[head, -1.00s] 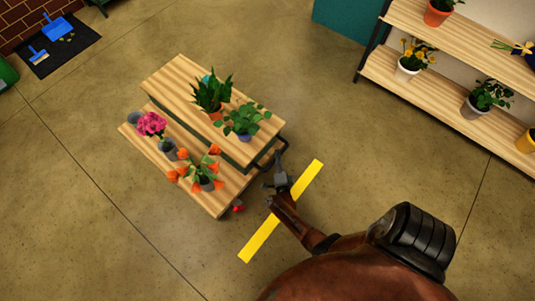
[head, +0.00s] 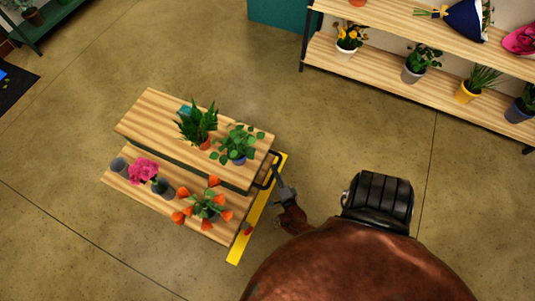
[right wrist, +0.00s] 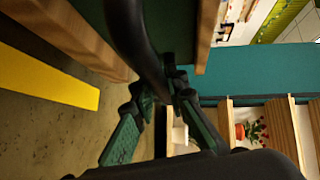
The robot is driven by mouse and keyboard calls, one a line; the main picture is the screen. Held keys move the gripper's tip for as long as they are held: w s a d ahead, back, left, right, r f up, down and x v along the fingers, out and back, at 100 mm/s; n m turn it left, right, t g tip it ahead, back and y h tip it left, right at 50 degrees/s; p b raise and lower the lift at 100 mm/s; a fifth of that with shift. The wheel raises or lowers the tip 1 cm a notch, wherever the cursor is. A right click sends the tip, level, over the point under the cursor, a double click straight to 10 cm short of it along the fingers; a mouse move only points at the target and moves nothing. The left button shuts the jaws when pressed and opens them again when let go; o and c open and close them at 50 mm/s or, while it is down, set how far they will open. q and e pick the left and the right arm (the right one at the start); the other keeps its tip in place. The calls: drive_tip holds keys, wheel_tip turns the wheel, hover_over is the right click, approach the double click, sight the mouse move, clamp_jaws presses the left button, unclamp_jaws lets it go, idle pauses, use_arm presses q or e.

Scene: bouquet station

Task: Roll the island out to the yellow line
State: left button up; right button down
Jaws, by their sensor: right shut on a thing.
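The island (head: 150,112) is a two-level wooden cart with potted plants on both levels, left of centre in the head view. Its dark handle (head: 270,166) sticks out at its right end; in the right wrist view the handle (right wrist: 140,40) runs down between the fingers. My right gripper (head: 277,174) is shut on the handle. The yellow line (head: 243,240) on the floor runs along the island's right end, its middle partly hidden by the island and handle. In the right wrist view the line (right wrist: 45,78) lies beside the wooden edge. My left gripper is not in view.
A wooden wall shelf (head: 400,72) with pots and bouquets stands at the upper right. A teal block (head: 280,14) is at the top. A dark mat (head: 15,85) lies at the far left. The floor around the island is clear.

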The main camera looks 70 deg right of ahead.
drive_tip(key=shift+s, duration=1.2)
drive_tip(key=c, duration=1.9)
unclamp_jaws()
